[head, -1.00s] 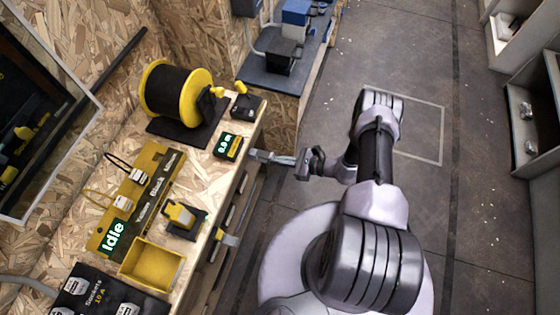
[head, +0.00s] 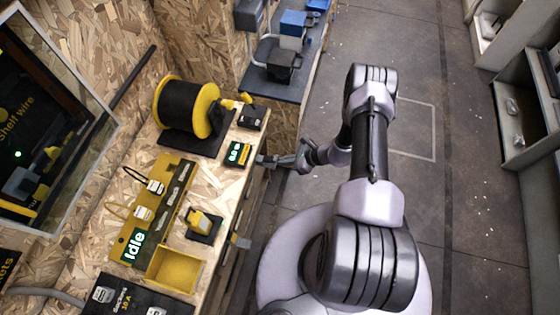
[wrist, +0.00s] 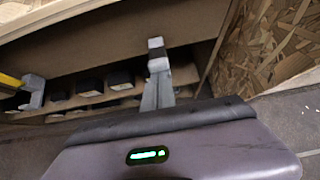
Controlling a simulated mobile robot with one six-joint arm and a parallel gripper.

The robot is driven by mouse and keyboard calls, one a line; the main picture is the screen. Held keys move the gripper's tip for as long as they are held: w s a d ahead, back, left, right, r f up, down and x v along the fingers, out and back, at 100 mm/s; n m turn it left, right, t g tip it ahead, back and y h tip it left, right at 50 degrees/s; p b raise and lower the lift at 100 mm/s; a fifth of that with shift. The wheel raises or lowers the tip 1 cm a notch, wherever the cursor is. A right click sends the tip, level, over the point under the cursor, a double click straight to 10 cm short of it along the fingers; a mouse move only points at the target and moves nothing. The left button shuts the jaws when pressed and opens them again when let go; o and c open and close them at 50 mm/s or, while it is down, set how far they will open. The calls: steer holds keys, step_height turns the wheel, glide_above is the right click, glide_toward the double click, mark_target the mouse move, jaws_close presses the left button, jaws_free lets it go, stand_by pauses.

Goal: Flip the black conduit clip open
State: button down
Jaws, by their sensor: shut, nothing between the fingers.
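My gripper (head: 261,160) is at the bench's front edge, beside the small green display (head: 237,154). In the wrist view its closed fingers (wrist: 156,46) point towards the bench's front, with nothing between them. I cannot pick out the black conduit clip with certainty in either view. A black-based device with a yellow top (head: 204,222) stands on the bench behind the front edge, apart from my gripper. A grey bracket (head: 240,241) on the front edge also shows at the left of the wrist view (wrist: 32,92).
A yellow panel (head: 132,215) with an "Idle" display, a yellow bin (head: 176,270), a black cable reel (head: 186,108) and a black box (head: 252,118) occupy the bench. Dark boxes (wrist: 90,87) sit under it. Open floor (head: 455,190) lies to the right.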

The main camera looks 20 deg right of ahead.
mark_target(277, 159)
steer(key=r+h+p, duration=0.1)
steer(key=r+g+h+p, duration=0.1)
steer(key=a+r+g+h+p, duration=0.1)
steer(key=shift+w, duration=0.4)
steer(key=shift+w+a+r+g+h, duration=0.45)
steer(key=shift+r+g+h, duration=0.2)
steer(key=shift+h, duration=0.25)
steer(key=shift+w+a+r, duration=0.15)
steer(key=shift+a, duration=0.15)
steer(key=shift+r, duration=0.15)
steer(key=shift+r+p, duration=0.3)
steer(key=shift+r, duration=0.4)
